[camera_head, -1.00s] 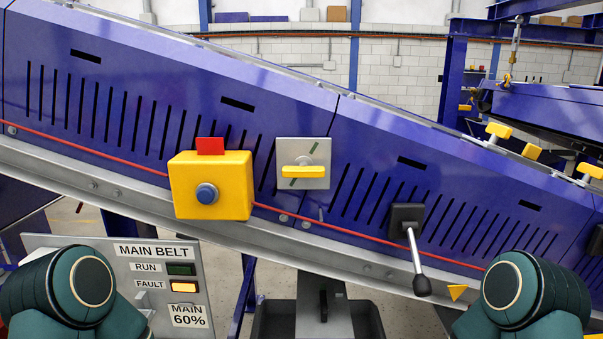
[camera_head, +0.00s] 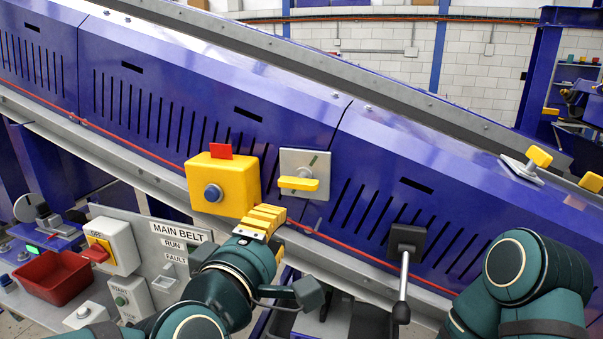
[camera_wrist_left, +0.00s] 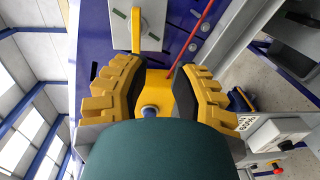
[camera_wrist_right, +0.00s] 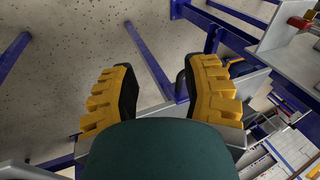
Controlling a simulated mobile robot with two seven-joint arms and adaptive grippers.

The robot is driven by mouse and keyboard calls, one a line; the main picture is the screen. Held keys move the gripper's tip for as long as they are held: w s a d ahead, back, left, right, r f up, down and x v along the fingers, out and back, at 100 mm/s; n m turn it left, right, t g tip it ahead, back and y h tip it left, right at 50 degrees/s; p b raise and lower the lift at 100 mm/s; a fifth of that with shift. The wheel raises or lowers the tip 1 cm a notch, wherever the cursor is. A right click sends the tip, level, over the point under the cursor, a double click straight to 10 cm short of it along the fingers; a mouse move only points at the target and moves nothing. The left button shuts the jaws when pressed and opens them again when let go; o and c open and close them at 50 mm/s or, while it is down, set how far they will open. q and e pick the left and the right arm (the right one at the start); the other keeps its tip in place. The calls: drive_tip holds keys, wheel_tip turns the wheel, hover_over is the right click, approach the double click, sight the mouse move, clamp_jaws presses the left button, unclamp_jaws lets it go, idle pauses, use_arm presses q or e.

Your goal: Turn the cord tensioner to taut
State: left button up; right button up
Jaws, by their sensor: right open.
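A grey square plate (camera_head: 310,163) with a yellow turn handle (camera_head: 298,184) is on the blue belt side. The handle lies roughly level; a dark green diagonal mark shows above it. No label shows whether this is the cord tensioner. The red cord (camera_head: 335,243) runs along the belt side past a yellow box (camera_head: 225,190) with a red flag. My left gripper (camera_head: 268,212) is beside the box's lower right, below the handle. In the left wrist view its fingers (camera_wrist_left: 160,90) are apart and empty, the handle (camera_wrist_left: 136,32) beyond them. My right gripper (camera_wrist_right: 165,85) is open and empty above the floor.
A black-knobbed lever (camera_head: 404,275) hangs from a black block right of the plate. A MAIN BELT panel (camera_head: 165,255), a switch box (camera_head: 115,245) and a red bin (camera_head: 55,277) stand at lower left. The belt side between plate and lever is clear.

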sight(296, 186)
use_arm(q)
drive_tip(key=shift+n+t, duration=0.4)
drive_tip(key=r+x, duration=0.1)
drive_tip(key=x, duration=0.3)
drive_tip(key=p+x, duration=0.1)
drive_tip(key=x, duration=0.3)
drive_tip(key=r+p+x, duration=0.1)
drive_tip(key=x, duration=0.3)
drive_tip(key=shift+d+r, duration=0.3)
drive_tip(key=shift+r, duration=0.1)
clamp_jaws()
